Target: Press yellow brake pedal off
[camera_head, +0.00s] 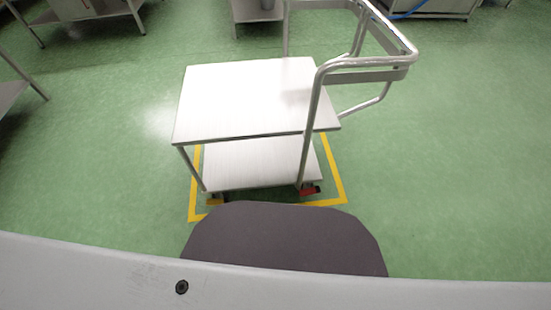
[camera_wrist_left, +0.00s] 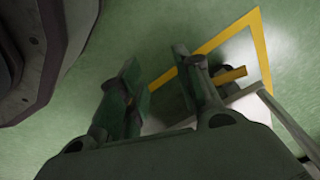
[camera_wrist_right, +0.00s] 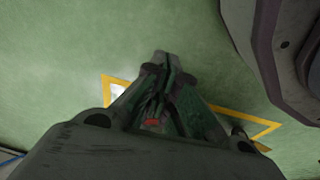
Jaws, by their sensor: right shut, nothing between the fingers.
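The yellow brake pedal (camera_wrist_left: 230,75) shows in the left wrist view, sticking out beside a dark caster at the corner of a metal cart (camera_head: 246,98). My left gripper (camera_wrist_left: 166,82) is open, with nothing between its fingers; its right finger appears close to the pedal and partly overlaps the caster. I cannot tell whether they touch. A red pedal (camera_head: 310,191) sits at the cart's near right corner; part of it shows behind my right gripper's fingers in the right wrist view (camera_wrist_right: 152,122). My right gripper (camera_wrist_right: 165,62) is shut and empty. Neither gripper shows in the head view.
The cart has two flat shelves and a tubular handle (camera_head: 365,55) on its right. It stands within a yellow floor outline (camera_head: 335,170). Metal tables (camera_head: 95,10) stand at the back. The green floor is clear on the left and right of the cart.

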